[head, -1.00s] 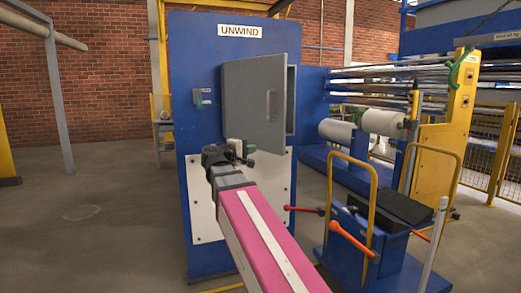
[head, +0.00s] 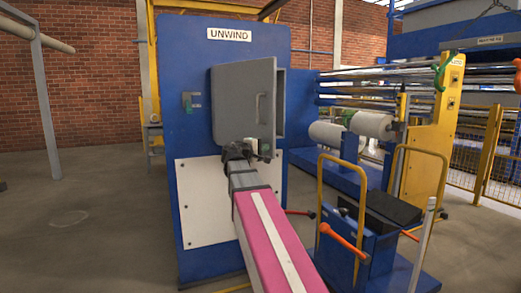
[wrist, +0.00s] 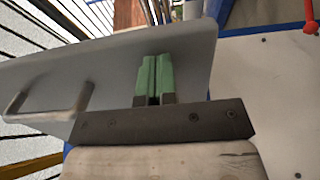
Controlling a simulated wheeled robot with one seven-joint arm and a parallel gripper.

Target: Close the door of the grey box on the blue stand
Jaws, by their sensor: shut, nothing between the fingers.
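The grey box (head: 281,105) is mounted on the front of the blue stand (head: 182,65) under the UNWIND sign. Its grey door (head: 236,100) is partly open, with its right edge standing out from the box. The door has a handle (head: 259,108) near that edge. My gripper (head: 266,149) is at the door's lower right corner. In the wrist view, the green fingers (wrist: 153,79) are shut and empty in front of the door panel (wrist: 112,68), with the handle (wrist: 50,103) to their left. I cannot tell whether they touch the door.
A blue trolley (head: 340,240) with a yellow rail and red-orange levers stands close on the right of my arm. A switch (head: 188,103) is on the stand left of the door. White rollers (head: 372,123) are behind right. The floor at left (head: 100,180) is clear.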

